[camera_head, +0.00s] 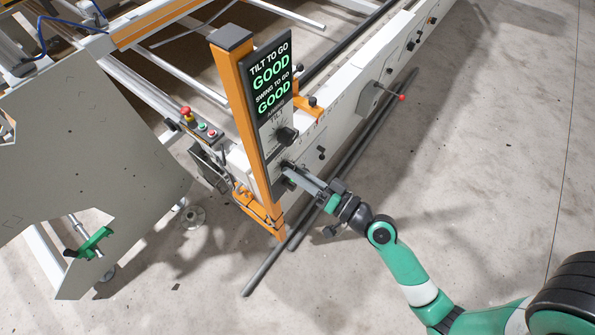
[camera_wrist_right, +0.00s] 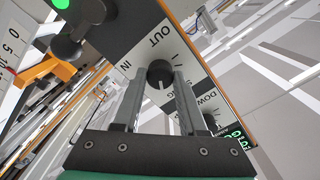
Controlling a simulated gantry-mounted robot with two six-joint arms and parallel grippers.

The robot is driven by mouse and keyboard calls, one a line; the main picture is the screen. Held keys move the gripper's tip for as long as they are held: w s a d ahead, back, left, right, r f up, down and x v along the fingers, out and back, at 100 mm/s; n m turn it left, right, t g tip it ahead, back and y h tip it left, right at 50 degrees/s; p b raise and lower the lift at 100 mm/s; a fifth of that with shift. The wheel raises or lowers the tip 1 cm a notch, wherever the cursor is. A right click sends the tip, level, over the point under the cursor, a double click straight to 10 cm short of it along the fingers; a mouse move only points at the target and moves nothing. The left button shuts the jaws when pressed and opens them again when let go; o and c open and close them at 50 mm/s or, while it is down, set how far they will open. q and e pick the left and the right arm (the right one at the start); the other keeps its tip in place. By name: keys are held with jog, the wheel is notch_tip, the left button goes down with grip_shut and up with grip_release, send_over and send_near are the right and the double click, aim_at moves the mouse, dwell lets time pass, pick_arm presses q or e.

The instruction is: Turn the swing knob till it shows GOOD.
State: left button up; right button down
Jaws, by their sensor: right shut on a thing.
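The orange-edged post carries a dark display (camera_head: 273,78) that reads TILT TO GO GOOD and SWING TO GO GOOD, both GOOD words in green. The swing knob is the lower knob on the panel; in the head view my right gripper mostly covers it. The right wrist view shows this black swing knob (camera_wrist_right: 160,74) between the fingertips, near the words OUT and IN. My right gripper (camera_head: 286,172) is shut on it. The tilt knob (camera_head: 287,136) sits just above, free of the gripper.
A control box with a red button (camera_head: 186,112) stands left of the post. A long white rail (camera_head: 345,90) with a red-tipped lever (camera_head: 402,98) runs to the upper right. The floor at right is clear.

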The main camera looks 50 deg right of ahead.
jog(key=shift+c, duration=2.3)
grip_release()
jog(key=s+b, duration=0.3)
jog(key=s, duration=0.8)
jog(key=shift+s+b, duration=0.3)
jog(key=shift+s, duration=0.05)
jog(key=shift+d, duration=0.15)
